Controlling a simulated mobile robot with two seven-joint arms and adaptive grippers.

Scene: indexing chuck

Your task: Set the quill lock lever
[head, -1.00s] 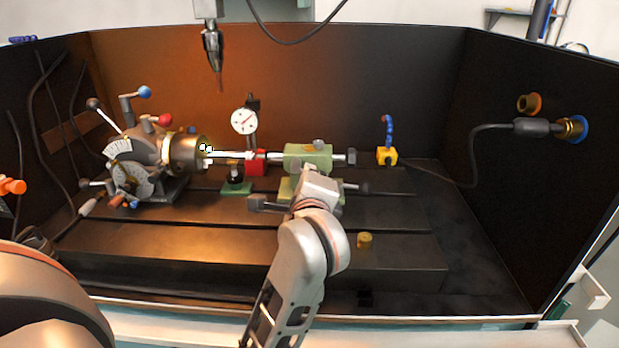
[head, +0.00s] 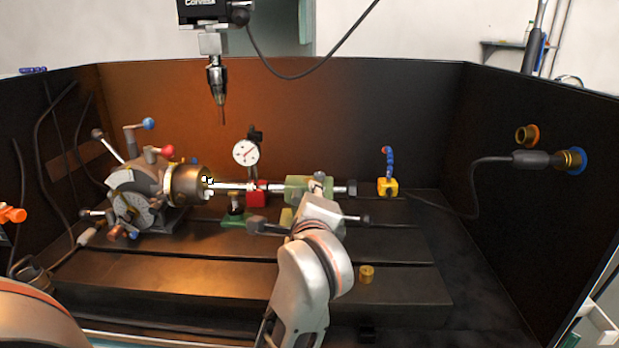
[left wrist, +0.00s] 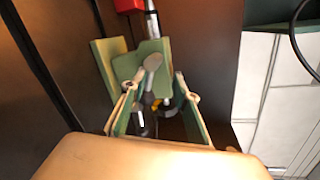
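The green tailstock (head: 297,187) stands on the machine bed, right of the indexing chuck (head: 187,184). A small grey lever (head: 319,177) sits at its top; in the left wrist view a grey lever with a rounded end (left wrist: 152,63) stands against the green body (left wrist: 127,66). I take this as the quill lock lever. My left gripper (head: 320,205) is in front of the tailstock, partly covering it. In the left wrist view its fingers (left wrist: 155,92) are apart, with the lever seen between them; contact is not clear. My right gripper is in neither view.
A dial gauge (head: 246,152) on a red block (head: 257,196) stands left of the tailstock. A drill chuck (head: 216,80) hangs above. A yellow block with a blue hose (head: 388,187) is to the right. A brass piece (head: 366,274) sits on the bed's front.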

